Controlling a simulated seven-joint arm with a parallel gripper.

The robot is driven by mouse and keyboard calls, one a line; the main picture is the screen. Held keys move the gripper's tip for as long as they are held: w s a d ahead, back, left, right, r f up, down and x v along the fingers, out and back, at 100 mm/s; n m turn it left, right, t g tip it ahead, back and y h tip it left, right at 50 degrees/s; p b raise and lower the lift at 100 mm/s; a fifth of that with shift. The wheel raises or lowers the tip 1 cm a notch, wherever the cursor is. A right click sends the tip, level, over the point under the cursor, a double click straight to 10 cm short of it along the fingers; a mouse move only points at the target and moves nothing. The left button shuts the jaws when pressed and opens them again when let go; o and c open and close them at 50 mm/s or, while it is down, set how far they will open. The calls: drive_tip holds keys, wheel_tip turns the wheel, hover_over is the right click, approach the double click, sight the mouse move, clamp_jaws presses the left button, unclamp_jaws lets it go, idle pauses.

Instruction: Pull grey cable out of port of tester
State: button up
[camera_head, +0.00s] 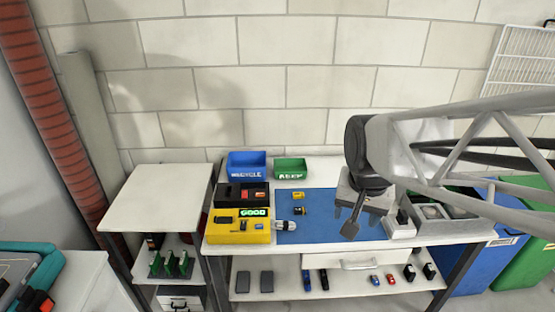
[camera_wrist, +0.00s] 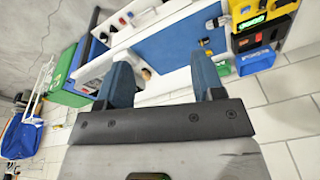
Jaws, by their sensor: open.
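The yellow tester (camera_head: 222,238) stands at the left of the workbench, its green display reading GOOD; it is at the upper right in the wrist view (camera_wrist: 243,10). A short grey-white cable piece (camera_head: 285,225) is at the tester's right side, over the blue mat's edge. It also shows in the wrist view (camera_wrist: 214,22). Whether it is seated in the port is too small to tell. My gripper (camera_head: 356,216) is open and empty above the mat's right part, well right of the cable. Its two blue fingers stand wide apart in the wrist view (camera_wrist: 161,66).
A blue mat (camera_head: 335,225) holds small yellow and black pieces (camera_head: 299,203). A black-and-red device (camera_head: 229,194), blue bin (camera_head: 246,165) and green bin (camera_head: 290,168) stand behind the tester. A grey divided tray (camera_head: 455,222) is at right. The mat between gripper and cable looks clear.

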drive_tip(key=w+a+f+m, duration=0.2)
drive_tip(key=w+f+m, duration=0.15)
drive_tip(key=w, duration=0.55)
drive_tip(key=m+g, duration=0.2)
drive_tip(key=m, duration=0.9)
hover_over(285, 223)
wheel_tip(285, 223, down, 24)
drive_tip(key=shift+a+f, duration=0.1)
drive_tip(key=shift+f, duration=0.05)
drive_tip(key=shift+f, duration=0.2)
drive_tip(key=shift+f, duration=3.7)
drive_tip(key=c, duration=1)
drive_tip(key=shift+d, duration=2.75)
